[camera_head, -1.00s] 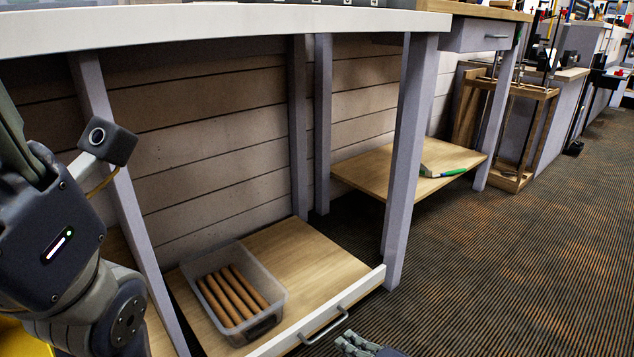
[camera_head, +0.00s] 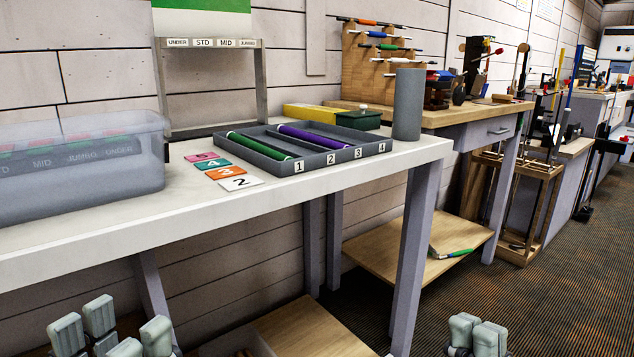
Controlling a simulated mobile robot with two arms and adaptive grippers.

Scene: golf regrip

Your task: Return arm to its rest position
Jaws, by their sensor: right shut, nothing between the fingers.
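My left gripper (camera_head: 112,332) is at the lower left of the head view, below the white bench front. Its grey finger pads stand apart with a gap between them, and nothing shows between them. My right gripper (camera_head: 476,336) is at the bottom right, over the dark carpet. Its finger pads are together and it holds nothing. Both arms are mostly below the picture edge.
The white bench (camera_head: 330,180) carries a clear bin (camera_head: 75,190), a grey divided tray (camera_head: 335,163) with a green grip (camera_head: 258,146) and a purple grip (camera_head: 310,136), number cards (camera_head: 240,183) and a grey cylinder (camera_head: 408,105). Carpet (camera_head: 560,300) at right is clear.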

